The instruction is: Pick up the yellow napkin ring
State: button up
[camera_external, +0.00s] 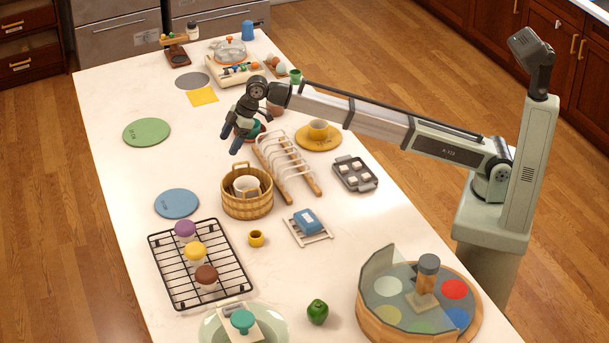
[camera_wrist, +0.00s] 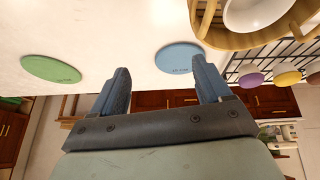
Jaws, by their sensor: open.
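The yellow napkin ring (camera_external: 256,238) is small and stands on the white counter, just below the wooden basket and left of the blue sponge in the external view. It cannot be made out in the wrist view. My gripper (camera_external: 234,144) is open and empty above the counter, up and left of the toast rack and well away from the ring. In the wrist view my gripper (camera_wrist: 160,88) shows its two blue fingers spread apart with nothing between them.
A wooden basket (camera_external: 237,206) with a white cup stands between my gripper and the ring. The toast rack (camera_external: 299,178), blue sponge (camera_external: 308,221) and black cooling rack (camera_external: 166,270) are around. Blue (camera_wrist: 180,57) and green (camera_wrist: 50,68) discs lie flat with free counter about them.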

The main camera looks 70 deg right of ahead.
jog(key=s+a+n+g+y, duration=0.15)
jog(key=s+a+n, duration=0.25)
jog(key=s+a, duration=0.45)
jog(key=n+g, duration=0.3)
jog(key=n, duration=0.3)
send_near(256, 234)
jog(key=shift+m, duration=0.3)
jog(key=x, duration=0.3)
jog(key=a+x, duration=0.1)
jog(key=x, duration=0.5)
jog(key=shift+s+a+r, duration=0.3)
jog(key=shift+s+a, duration=0.05)
jog(key=shift+a, duration=0.05)
jog(key=shift+h, duration=0.25)
jog(key=c, duration=1.1)
